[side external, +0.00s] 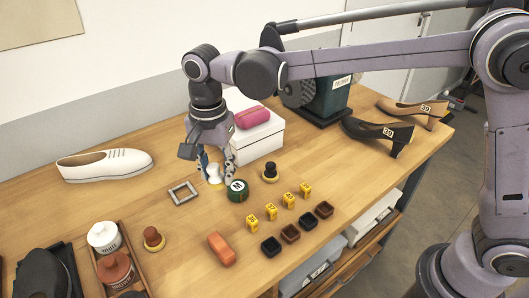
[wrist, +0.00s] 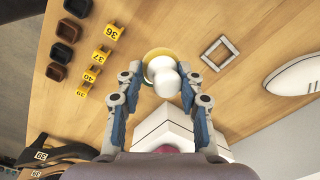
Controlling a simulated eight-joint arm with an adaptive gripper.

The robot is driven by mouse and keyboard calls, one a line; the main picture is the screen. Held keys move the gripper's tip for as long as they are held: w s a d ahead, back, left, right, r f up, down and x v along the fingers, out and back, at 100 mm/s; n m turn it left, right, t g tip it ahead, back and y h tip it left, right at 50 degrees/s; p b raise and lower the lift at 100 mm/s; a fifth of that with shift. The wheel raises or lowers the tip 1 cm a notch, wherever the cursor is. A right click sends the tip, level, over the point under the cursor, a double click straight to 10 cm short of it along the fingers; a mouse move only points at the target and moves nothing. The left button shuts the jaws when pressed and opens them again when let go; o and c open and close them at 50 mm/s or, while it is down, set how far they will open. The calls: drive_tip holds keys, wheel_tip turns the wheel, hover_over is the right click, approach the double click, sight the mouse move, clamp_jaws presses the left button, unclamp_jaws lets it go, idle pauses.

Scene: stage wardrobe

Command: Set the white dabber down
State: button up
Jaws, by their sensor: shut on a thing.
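The white dabber (side external: 214,173) is between the fingers of my gripper (side external: 215,182) in the side view. In the wrist view it shows as a round white knob (wrist: 167,82) over a wider base with a yellowish rim. The fingers of my gripper (wrist: 163,76) are closed in on its two sides. It is low over the wooden table (side external: 330,165); I cannot tell whether its base touches the wood. The fingers partly hide it in the side view.
A dark green tin (side external: 238,190) stands close by the right finger. A white box (side external: 257,138) is behind. Yellow number tags (side external: 271,211) and small trays (side external: 290,233) stand in front.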

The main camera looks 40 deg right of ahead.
drive_tip(key=d+r+m, duration=0.1)
drive_tip(key=d+m, duration=0.7)
drive_tip(key=d, duration=1.6)
drive_tip(key=s+d+f+m+t+h, duration=0.1)
drive_tip(key=s+d+m, duration=0.3)
drive_tip(key=s+d, duration=0.45)
drive_tip(key=s+d+m, duration=0.4)
drive_tip(key=s+d, duration=0.1)
drive_tip(key=d, duration=0.6)
drive_tip(key=w+a+f, duration=0.4)
drive_tip(key=w+a, duration=0.1)
drive_tip(key=w+a+f, duration=0.2)
drive_tip(key=w+f, duration=0.1)
drive_tip(key=shift+w+a, duration=0.15)
drive_tip(key=shift+a, duration=0.2)
drive_tip(key=shift+f, duration=2)
drive_tip(key=shift+f, duration=0.1)
drive_tip(key=o, duration=1)
